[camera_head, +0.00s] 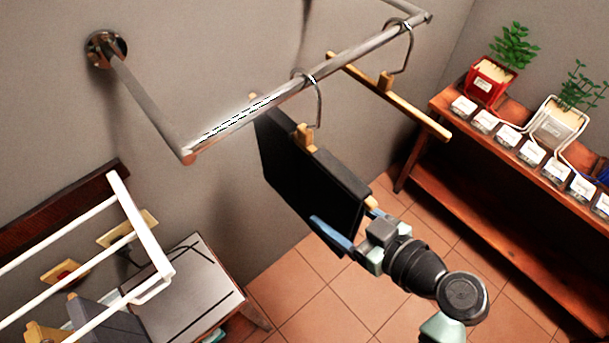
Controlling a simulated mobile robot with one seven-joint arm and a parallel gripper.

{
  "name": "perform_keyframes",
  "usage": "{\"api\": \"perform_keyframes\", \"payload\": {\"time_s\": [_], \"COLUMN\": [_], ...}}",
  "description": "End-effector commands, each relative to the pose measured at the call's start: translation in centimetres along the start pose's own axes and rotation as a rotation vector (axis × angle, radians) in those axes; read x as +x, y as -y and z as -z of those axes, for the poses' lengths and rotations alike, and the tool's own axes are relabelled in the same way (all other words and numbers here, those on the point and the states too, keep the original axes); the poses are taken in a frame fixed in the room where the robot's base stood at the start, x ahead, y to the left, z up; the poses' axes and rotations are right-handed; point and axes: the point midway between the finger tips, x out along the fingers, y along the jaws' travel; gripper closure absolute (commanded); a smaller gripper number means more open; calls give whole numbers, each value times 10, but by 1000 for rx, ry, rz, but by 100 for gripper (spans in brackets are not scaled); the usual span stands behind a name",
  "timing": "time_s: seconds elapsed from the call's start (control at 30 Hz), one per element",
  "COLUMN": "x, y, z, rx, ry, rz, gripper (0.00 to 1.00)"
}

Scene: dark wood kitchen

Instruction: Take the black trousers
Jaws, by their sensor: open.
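The black trousers (305,180) hang folded over a wooden hanger, whose hook (319,100) goes over the metal rail (262,108). My gripper (345,232) is at the lower right end of the trousers. Its fingers are apart, one blue finger in front of the black cloth and the other largely hidden behind the trousers' right edge. I cannot tell whether either finger touches the cloth.
An empty wooden hanger (390,97) hangs farther along the rail. A wooden shelf (470,205) with potted plants (490,75) and several small jars stands at right. A white rack (125,215) and a grey-topped table (185,290) are at lower left. Tiled floor lies open below.

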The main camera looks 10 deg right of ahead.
Motion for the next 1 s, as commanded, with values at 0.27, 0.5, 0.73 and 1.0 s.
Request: {"api": "perform_keyframes", "payload": {"time_s": [0.27, 0.5, 0.73, 1.0], "x": [0, 0, -1, -1], "y": [0, 0, 0, 0], "z": [0, 0, 0, 0], "rx": [0, 0, 0, 0], "ry": [0, 0, -1, -1], "rz": [-1, -1, -1, -1], "gripper": [53, 96, 100, 100]}}
